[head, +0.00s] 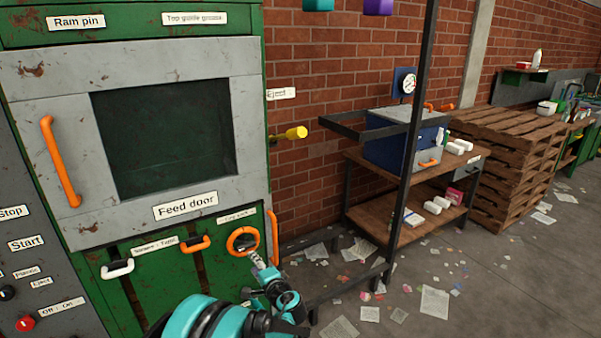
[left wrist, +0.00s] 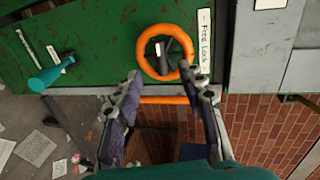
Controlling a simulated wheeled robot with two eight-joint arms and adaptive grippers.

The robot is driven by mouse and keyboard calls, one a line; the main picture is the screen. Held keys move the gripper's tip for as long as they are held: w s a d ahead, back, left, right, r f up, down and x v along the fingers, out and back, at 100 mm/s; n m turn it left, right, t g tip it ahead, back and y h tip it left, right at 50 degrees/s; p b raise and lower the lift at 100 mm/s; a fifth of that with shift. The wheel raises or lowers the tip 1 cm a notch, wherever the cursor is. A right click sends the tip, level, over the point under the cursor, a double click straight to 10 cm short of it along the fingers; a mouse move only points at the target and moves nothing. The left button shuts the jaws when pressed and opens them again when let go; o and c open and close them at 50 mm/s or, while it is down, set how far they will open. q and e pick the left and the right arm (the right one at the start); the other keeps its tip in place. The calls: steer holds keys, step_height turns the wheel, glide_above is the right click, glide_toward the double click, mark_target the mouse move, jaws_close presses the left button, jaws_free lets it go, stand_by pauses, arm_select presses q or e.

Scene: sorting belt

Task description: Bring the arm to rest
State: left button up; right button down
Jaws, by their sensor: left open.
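My left gripper (head: 266,275) is in front of the lower right of the green press, just below the orange ring (head: 243,241). In the left wrist view the left gripper (left wrist: 168,98) has its two fingers spread apart with nothing between them. The orange ring (left wrist: 165,52) lies beyond the fingertips there, with a dark grey piece in its middle. I cannot tell whether the fingers touch anything. My right gripper is in neither view.
The feed door (head: 221,86) has an orange handle (head: 60,161) and looks closed. A dark metal post (head: 412,135) stands right of the press. Behind it are a workbench (head: 357,158) and stacked pallets (head: 507,164). Papers litter the floor (head: 495,265).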

arm_select(q)
steer(key=s+a+r+n+g+h, duration=0.2)
steer(key=s+r+n, duration=0.1)
steer(key=s, duration=0.5)
steer(key=s+a+r+n+g+h, duration=0.1)
steer(key=s+a+r+n+g, duration=0.2)
steer(key=s, duration=0.6)
steer(key=s+d+f+n+h, duration=0.1)
steer(key=s+d+n+h, duration=0.1)
steer(key=s, duration=0.8)
steer(key=s+d+n+h, duration=0.2)
steer(key=s+d+h, duration=0.1)
steer(key=s, duration=0.7)
steer(key=shift+d+f+n+g+h, duration=0.3)
steer(key=shift+d+f, duration=0.1)
steer(key=shift+d, duration=0.15)
steer(key=shift+c, duration=0.3)
